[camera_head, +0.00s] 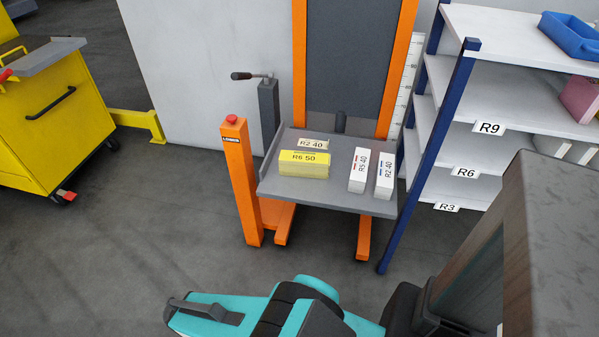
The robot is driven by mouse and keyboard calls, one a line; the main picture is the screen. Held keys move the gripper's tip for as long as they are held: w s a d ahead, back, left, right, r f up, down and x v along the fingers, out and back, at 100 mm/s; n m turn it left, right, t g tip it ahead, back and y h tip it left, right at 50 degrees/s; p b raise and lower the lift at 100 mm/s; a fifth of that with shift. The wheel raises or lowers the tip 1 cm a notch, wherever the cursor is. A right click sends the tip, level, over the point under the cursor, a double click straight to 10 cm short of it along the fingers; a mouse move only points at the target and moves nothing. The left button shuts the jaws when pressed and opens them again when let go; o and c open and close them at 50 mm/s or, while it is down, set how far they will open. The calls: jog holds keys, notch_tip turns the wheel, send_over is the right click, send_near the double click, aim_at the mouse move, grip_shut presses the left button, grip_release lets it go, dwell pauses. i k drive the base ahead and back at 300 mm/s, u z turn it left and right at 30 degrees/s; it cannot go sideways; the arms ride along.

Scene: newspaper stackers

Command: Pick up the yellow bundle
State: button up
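The yellow bundle (304,166), marked "R6 50", lies on the grey platform (330,200) of an orange stacker, near the left of the platform. A pale bundle (313,144) marked "R2 40" lies just behind it. Two white bundles stand to its right, one marked "R5 40" (358,172) and one marked "R2 40" (384,178). Parts of my teal and dark arm show at the bottom of the picture, well in front of the platform. I cannot make out my gripper's fingers in this view.
An orange post with a red button (238,180) stands left of the platform. A blue-framed shelf rack (428,150) with labels R9, R6 and R3 stands close on the right. A yellow cart (40,120) is at the far left. The floor (130,250) at lower left is clear.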

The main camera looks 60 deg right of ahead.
aim_at(293, 163)
jog(key=u, duration=0.05)
jog(key=k, duration=1)
jog(key=z, duration=0.8)
jog(key=i, duration=1.05)
jog(key=u, duration=0.2)
